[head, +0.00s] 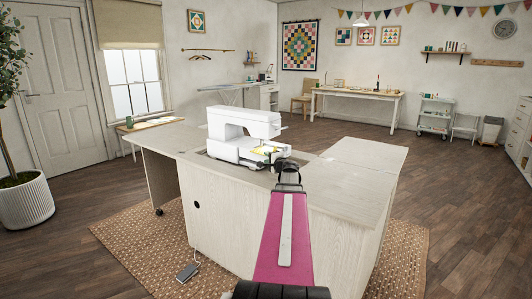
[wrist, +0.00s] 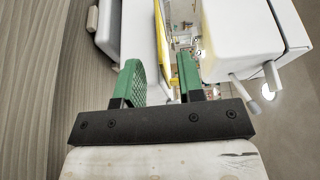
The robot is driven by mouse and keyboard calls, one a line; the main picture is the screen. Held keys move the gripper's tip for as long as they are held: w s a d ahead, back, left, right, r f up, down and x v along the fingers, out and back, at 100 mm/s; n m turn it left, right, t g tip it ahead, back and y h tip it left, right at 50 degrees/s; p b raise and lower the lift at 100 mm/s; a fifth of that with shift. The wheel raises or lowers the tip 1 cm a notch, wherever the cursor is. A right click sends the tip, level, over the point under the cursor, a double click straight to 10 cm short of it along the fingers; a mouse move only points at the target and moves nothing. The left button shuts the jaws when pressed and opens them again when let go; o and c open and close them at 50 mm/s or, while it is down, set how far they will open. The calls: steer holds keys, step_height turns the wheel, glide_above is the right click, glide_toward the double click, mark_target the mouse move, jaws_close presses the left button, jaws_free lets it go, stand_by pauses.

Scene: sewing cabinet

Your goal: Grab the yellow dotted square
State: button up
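The yellow dotted square (head: 266,150) lies on the bed of the white sewing machine (head: 232,146), under its head, partly hidden by the machine and my arm. In the wrist view the yellow square (wrist: 161,42) shows nearly edge-on as a narrow yellow strip; its dots cannot be made out. My gripper (wrist: 158,78) has two green fingers spread apart, with the strip's near end in line with the gap between them. No contact is visible. In the head view, my gripper is mostly hidden at the end of my arm, in front of the machine.
The machine's white head (wrist: 240,38) is close by my right finger in the wrist view. The pale wooden cabinet (head: 235,208) carries the machine, with a clear leaf (head: 370,152) at right. A foot pedal (head: 187,271) lies on the woven rug (head: 128,236).

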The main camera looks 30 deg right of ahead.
mark_target(261, 154)
steer(key=w, duration=0.3)
steer(key=w+a, duration=0.1)
steer(key=w, duration=0.1)
steer(key=shift+w, duration=0.2)
steer(key=shift+s+d, duration=0.1)
jaws_close()
steer(key=shift+r, duration=0.15)
